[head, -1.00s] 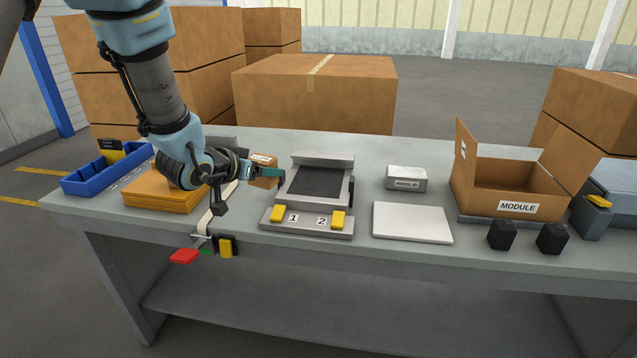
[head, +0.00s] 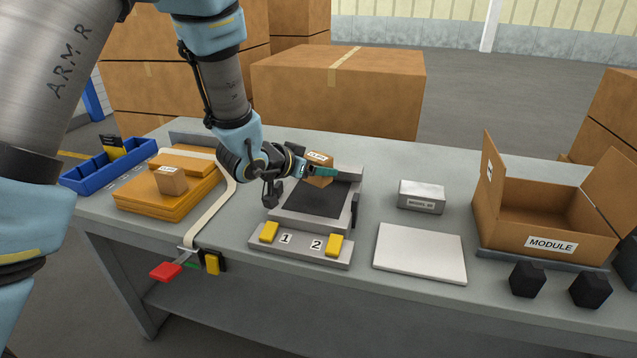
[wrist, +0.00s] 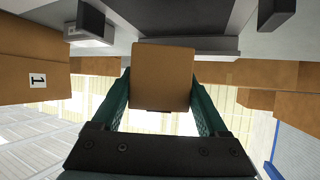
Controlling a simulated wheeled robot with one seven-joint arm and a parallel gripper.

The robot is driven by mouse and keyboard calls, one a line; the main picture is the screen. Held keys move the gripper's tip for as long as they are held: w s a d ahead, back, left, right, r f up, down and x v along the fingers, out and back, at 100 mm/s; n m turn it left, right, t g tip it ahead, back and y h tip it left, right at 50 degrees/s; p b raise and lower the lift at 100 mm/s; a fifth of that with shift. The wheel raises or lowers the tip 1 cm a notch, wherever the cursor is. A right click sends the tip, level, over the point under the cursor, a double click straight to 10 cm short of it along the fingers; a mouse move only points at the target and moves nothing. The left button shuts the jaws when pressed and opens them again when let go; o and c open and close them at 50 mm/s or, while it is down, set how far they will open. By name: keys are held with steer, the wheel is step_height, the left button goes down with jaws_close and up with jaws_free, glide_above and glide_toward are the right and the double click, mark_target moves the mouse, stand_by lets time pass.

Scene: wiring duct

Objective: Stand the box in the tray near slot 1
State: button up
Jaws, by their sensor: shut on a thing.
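My gripper (head: 318,167) is shut on a small brown cardboard box (head: 319,181) with a white label. It holds the box over the back part of the grey tray (head: 350,183), whose floor is dark. In the wrist view the box (wrist: 162,75) sits between both green fingers, and the tray's dark floor (wrist: 190,24) shows beyond it. I cannot tell whether the box touches the tray. The front ledge of the tray carries label 1 (head: 285,238) at left and label 2 (head: 316,244) at right, each beside a yellow block.
Another small brown box (head: 171,180) sits on an orange block (head: 150,205) at left, near a blue bin (head: 85,176). A white plate (head: 420,253), a grey module (head: 421,196) and an open MODULE carton (head: 530,222) stand to the right. A pale strap runs left of the tray.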

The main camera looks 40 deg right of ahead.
mark_target(312, 184)
steer(key=shift+f+p, duration=0.55)
steer(key=shift+f, duration=1.85)
steer(key=shift+f, duration=0.1)
steer(key=o, duration=1.3)
steer(key=shift+c, duration=0.2)
steer(key=b+v, duration=0.3)
steer(key=v, duration=0.9)
